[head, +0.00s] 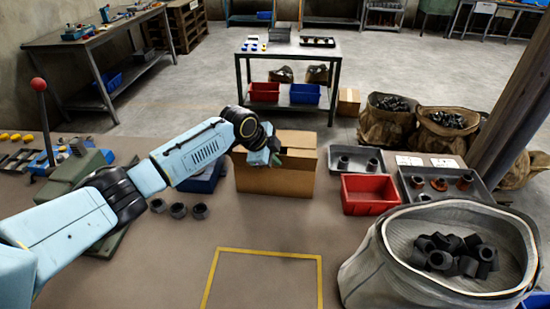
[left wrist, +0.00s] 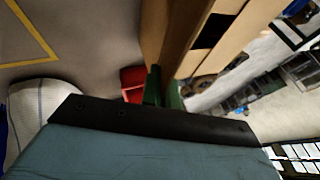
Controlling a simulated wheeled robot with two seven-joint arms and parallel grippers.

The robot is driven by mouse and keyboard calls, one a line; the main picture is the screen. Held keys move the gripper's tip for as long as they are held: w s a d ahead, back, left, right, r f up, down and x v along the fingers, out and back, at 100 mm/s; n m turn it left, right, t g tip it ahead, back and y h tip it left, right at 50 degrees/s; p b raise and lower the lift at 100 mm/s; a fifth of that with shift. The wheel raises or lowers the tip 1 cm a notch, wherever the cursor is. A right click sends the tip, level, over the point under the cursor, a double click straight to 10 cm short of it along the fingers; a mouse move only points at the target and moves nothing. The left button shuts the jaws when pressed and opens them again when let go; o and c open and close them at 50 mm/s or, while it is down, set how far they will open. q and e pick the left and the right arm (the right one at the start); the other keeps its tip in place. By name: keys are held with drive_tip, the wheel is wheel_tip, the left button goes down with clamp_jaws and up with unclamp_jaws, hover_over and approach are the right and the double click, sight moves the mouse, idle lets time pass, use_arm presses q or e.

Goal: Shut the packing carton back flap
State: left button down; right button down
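The brown packing carton (head: 274,182) stands on the table in the middle of the head view. My left gripper (head: 277,160) is over the left part of the carton's top and hides part of the opening. In the left wrist view, its green fingers (left wrist: 160,88) are close together at the middle of the dark gripper bar, with nothing seen between them. The carton (left wrist: 185,35) rises close beyond them. I cannot tell whether they touch it. My right gripper is not in view.
A red bin (head: 369,194) and grey trays (head: 356,160) stand right of the carton. A sack of black parts (head: 400,262) fills the front right. Several dark rings (head: 178,210) lie at left. The yellow-marked area (head: 262,285) in front is clear.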

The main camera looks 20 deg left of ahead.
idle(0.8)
use_arm(q)
drive_tip(key=shift+w+a+r+g, duration=0.15)
drive_tip(key=shift+w+g, duration=0.3)
drive_tip(key=shift+g, duration=0.15)
drive_tip(key=shift+w+n+g+b, duration=0.2)
drive_tip(key=shift+n+g+b, duration=0.1)
drive_tip(key=shift+b, duration=0.15)
drive_tip(key=b, duration=0.2)
drive_tip(key=w+g+b, duration=0.1)
drive_tip(key=shift+a+g+h+b, duration=0.25)
drive_tip(key=shift+g+h+b, duration=0.05)
drive_tip(key=shift+b, duration=0.05)
drive_tip(key=shift+w+g+b, duration=0.1)
drive_tip(key=shift+g+b, duration=0.2)
drive_tip(key=shift+b, duration=0.25)
drive_tip(key=shift+r, duration=0.1)
drive_tip(key=c, duration=1.6)
unclamp_jaws()
drive_tip(key=shift+d, duration=0.1)
drive_tip(key=shift+c, duration=0.2)
